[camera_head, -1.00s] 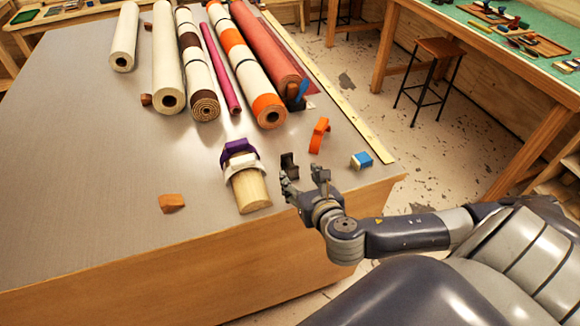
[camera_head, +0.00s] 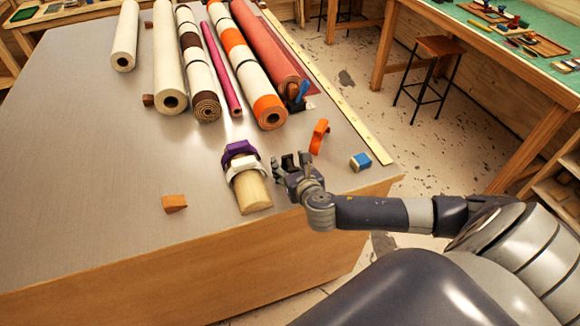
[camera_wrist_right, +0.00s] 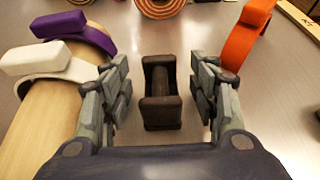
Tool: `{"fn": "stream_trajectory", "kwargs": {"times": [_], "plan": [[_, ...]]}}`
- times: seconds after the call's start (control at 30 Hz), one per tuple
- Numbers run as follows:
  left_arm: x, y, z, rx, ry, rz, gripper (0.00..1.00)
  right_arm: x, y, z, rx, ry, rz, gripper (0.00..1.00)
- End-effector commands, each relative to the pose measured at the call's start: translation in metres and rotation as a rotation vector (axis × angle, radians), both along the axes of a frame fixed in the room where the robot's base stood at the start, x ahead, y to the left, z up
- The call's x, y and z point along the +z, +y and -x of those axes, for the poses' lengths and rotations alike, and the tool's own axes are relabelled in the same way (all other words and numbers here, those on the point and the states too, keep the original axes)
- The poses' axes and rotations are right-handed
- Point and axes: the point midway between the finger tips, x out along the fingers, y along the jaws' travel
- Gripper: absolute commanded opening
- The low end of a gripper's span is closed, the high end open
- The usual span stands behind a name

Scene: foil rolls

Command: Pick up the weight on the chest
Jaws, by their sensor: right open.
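The weight (camera_wrist_right: 161,92) is a small dark block with two end plates and a bar between them. It stands on the grey metal top of the chest (camera_head: 80,210), near the front right corner. My right gripper (camera_head: 290,163) is open just above the near edge of the top. In the right wrist view its two fingers (camera_wrist_right: 162,100) lie left and right of the weight, with a gap on both sides. In the head view the gripper mostly hides the weight. My left gripper is not in view.
A wooden cylinder (camera_head: 251,192) with purple and white clamps lies close left of my gripper. An orange clamp (camera_head: 319,136) and a blue-and-white block (camera_head: 361,162) are to the right. An orange-brown wedge (camera_head: 174,203) lies left. Several rolls (camera_head: 168,60) lie behind.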

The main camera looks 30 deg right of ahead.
Motion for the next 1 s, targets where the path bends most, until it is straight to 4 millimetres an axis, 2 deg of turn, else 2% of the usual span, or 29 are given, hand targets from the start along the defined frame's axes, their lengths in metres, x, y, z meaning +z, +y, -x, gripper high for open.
{"fn": "stream_trajectory", "kwargs": {"times": [0.2,0.43,0.77,0.87,1.0], "plan": [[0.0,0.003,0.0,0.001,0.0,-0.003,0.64,0.0,0.0,0.0,0.0,0.0,0.0,0.53],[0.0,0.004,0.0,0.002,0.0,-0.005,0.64,0.0,0.0,0.0,0.0,0.0,0.0,0.01],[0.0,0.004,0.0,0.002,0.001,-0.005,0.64,0.005,0.0,-0.001,0.0,-0.006,0.001,0.0],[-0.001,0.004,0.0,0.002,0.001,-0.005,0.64,0.016,-0.001,-0.002,0.0,-0.009,0.002,0.0],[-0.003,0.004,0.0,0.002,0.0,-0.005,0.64,0.041,-0.001,-0.002,0.001,-0.01,0.001,0.0]]}}
